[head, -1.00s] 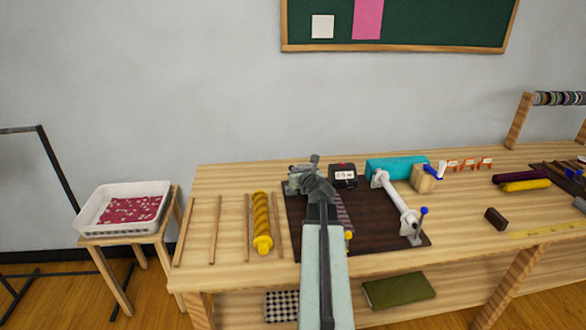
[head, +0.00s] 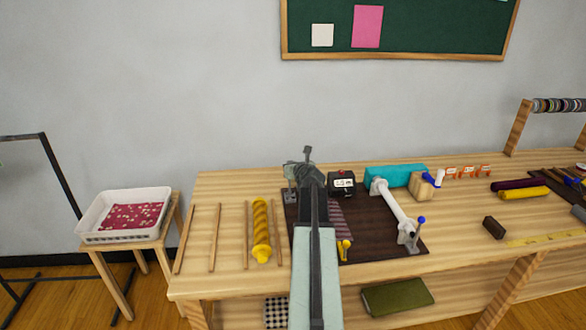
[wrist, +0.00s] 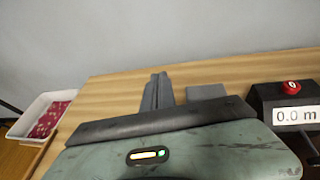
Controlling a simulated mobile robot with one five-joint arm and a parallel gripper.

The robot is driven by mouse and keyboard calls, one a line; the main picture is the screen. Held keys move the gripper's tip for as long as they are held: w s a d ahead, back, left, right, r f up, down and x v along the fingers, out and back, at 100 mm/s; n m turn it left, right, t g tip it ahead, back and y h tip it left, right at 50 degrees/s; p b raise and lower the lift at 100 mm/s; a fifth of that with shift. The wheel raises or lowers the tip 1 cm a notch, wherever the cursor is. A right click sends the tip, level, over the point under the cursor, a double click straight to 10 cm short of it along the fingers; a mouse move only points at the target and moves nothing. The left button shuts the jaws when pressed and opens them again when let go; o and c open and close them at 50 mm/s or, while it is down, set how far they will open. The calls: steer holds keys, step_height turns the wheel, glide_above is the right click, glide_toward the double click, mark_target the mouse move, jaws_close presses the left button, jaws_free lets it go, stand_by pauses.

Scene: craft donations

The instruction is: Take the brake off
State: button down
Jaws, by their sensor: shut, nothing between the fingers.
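The winding bench has a dark board (head: 375,240) with a white roller (head: 396,209) along its right side. A blue-knobbed lever (head: 421,219) stands upright at the roller's near end. A yellow-knobbed piece (head: 345,246) is at the board's front, beside my arm. A black counter with a red button (head: 342,183) stands at the back; it shows in the wrist view (wrist: 293,114) reading 0.0 m. I cannot tell which part is the brake. My gripper (head: 307,150) is shut and empty above the board's back left; its fingers (wrist: 158,88) point away in the wrist view. My arm hides part of the board.
A teal roll (head: 395,175) lies behind the roller, with a wooden block and blue handle (head: 427,181) beside it. A yellow twisted roll (head: 260,230) and several thin sticks lie left. A white tray (head: 83,230) stands on a side stool.

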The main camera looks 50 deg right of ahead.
steer(key=shift+w+d+r, duration=0.1)
steer(key=shift+w+d, duration=0.1)
stand_by(0.6)
steer(key=s+a+r+p, duration=0.3)
steer(key=s+r+p, duration=0.2)
steer(key=r+p, duration=0.2)
steer(key=shift+s+r+p, duration=0.3)
steer(key=shift+r+p, duration=0.1)
steer(key=shift+p, duration=0.05)
steer(key=shift+a, duration=0.1)
